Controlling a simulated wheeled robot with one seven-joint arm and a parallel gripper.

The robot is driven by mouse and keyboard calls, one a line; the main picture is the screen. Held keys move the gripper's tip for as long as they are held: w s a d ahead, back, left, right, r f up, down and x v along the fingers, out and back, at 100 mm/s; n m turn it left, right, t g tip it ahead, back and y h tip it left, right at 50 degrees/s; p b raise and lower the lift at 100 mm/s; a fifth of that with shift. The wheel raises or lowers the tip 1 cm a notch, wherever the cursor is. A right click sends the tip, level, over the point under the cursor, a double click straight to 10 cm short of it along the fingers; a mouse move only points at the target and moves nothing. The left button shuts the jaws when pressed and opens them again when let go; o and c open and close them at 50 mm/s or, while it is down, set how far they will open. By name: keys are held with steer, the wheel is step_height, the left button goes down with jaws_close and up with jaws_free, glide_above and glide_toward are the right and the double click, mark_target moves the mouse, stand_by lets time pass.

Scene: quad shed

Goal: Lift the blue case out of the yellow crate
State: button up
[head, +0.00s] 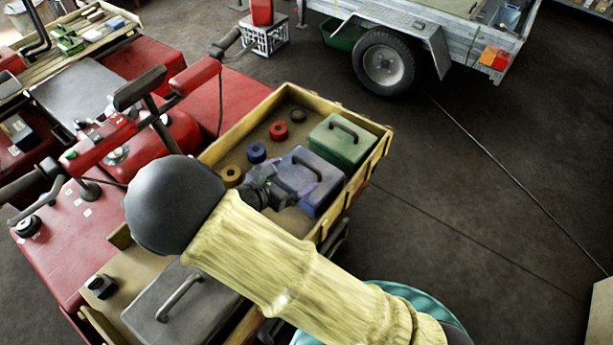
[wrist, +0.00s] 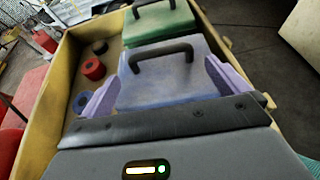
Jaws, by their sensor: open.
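The blue case (head: 322,180) with a black top handle sits upright inside the yellow crate (head: 381,142), in front of the green case. My gripper (head: 282,186) is over the crate at the case's left side, partly hidden by my arm. In the wrist view the blue case (wrist: 165,85) and its handle lie between my open gripper's two purple fingers (wrist: 168,92), one on each side. Nothing is held. I cannot tell whether the fingers touch the case. The yellow crate's wall (wrist: 50,100) runs along the left there.
A green case (head: 342,142) stands close behind the blue one. Tape rolls, red (head: 278,131), blue (head: 256,152) and yellow (head: 231,176), lie to the left in the crate. A grey case (head: 180,305) is at lower left. The floor (head: 480,200) to the right is clear.

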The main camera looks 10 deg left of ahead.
mark_target(307, 166)
steer(key=shift+x, duration=0.8)
steer(key=shift+w+d+p, duration=0.2)
steer(key=shift+w+p, duration=0.15)
steer(key=shift+p, duration=0.1)
steer(key=p+x, duration=0.1)
steer(key=x, duration=0.2)
steer(key=shift+w+d+p, duration=0.2)
steer(key=shift+w+p, duration=0.05)
steer(key=shift+p, duration=0.1)
steer(key=shift+w+d+f, duration=0.1)
steer(key=shift+w+f, duration=0.15)
steer(key=shift+w, duration=0.1)
steer(key=shift+r, duration=0.1)
steer(key=c, duration=1.6)
